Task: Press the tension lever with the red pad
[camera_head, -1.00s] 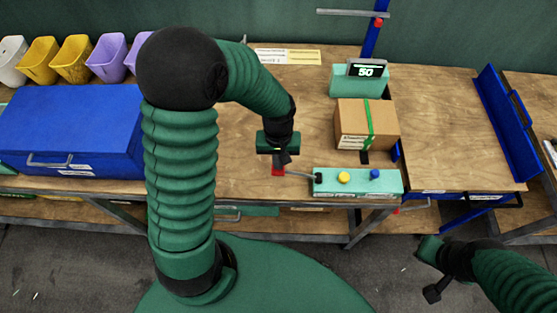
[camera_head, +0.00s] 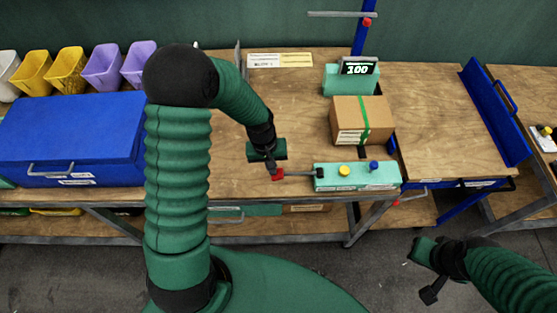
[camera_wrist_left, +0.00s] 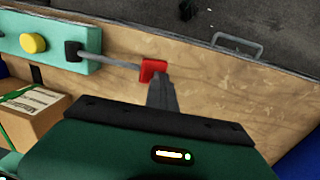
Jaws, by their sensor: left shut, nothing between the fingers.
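The tension lever is a thin grey rod (camera_head: 297,173) that comes out of the left end of a teal control box (camera_head: 326,184) and ends in a red pad (camera_head: 277,176). My left gripper (camera_head: 271,166) is shut and empty, with its fingertips at the red pad. In the left wrist view the shut fingers (camera_wrist_left: 162,90) meet the edge of the red pad (camera_wrist_left: 152,68) and hide a little of it. Whether they press on it is hard to tell. My right gripper (camera_head: 428,272) hangs in front of the bench, away from the lever; its fingers are unclear.
The box carries a yellow button (camera_head: 344,170) and a blue button (camera_head: 373,165). Behind it are a cardboard box (camera_head: 361,121) and a display (camera_head: 358,68) reading 100. A blue case (camera_head: 70,125) stands at left. Bare wood surrounds the lever.

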